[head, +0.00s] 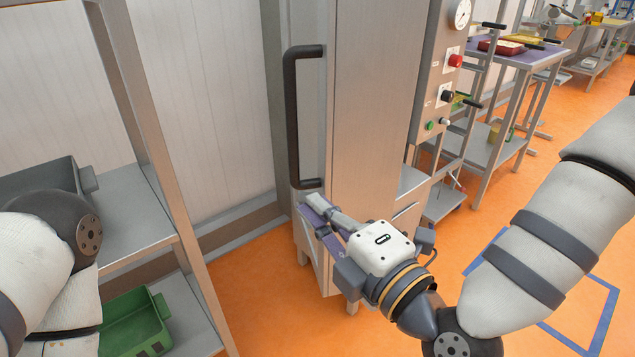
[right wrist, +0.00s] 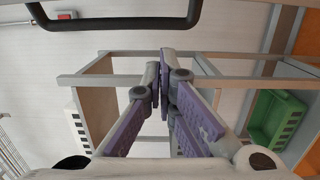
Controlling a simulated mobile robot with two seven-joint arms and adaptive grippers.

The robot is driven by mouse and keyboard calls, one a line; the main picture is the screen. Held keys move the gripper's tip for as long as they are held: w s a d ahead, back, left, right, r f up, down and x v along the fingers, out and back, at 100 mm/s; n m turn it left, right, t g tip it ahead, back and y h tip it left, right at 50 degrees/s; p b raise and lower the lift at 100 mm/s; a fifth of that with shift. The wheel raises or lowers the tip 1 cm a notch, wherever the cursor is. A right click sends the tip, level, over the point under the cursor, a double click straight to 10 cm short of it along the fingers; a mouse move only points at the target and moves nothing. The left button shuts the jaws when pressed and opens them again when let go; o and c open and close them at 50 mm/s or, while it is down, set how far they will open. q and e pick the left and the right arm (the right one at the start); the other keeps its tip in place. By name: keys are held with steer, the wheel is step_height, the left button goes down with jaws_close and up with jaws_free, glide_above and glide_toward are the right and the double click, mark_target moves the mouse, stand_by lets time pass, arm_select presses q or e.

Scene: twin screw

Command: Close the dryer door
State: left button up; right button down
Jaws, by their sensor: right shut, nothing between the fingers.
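The dryer door (head: 370,100) is a tall grey metal panel in the middle of the head view. It appears to stand out from the dryer body, but I cannot tell its exact angle. Its long black handle (head: 290,120) is upright on the left-hand face. It also crosses the top of the right wrist view (right wrist: 120,23). My right gripper (head: 308,207) is shut and empty, just below the handle's lower end; I cannot tell whether it touches the door. Its purple-padded fingers meet in the right wrist view (right wrist: 166,62). My left gripper is out of view.
The dryer's control panel (head: 450,75) has a gauge and buttons, right of the door. A metal shelf (head: 135,205) with a green crate (head: 135,322) stands at left. A bench (head: 515,55) with trays is at upper right.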

mark_target(292, 185)
steer(key=x, duration=0.5)
steer(key=b+x, duration=0.1)
steer(key=x, duration=0.1)
steer(key=shift+w+a+f, duration=0.15)
steer(key=shift+w+f, duration=0.2)
steer(key=d, duration=0.1)
steer(key=w+d, duration=0.1)
steer(key=d, duration=0.1)
steer(key=shift+w+d+r, duration=0.15)
steer(key=shift+d+r, duration=0.05)
steer(key=shift+d, duration=0.1)
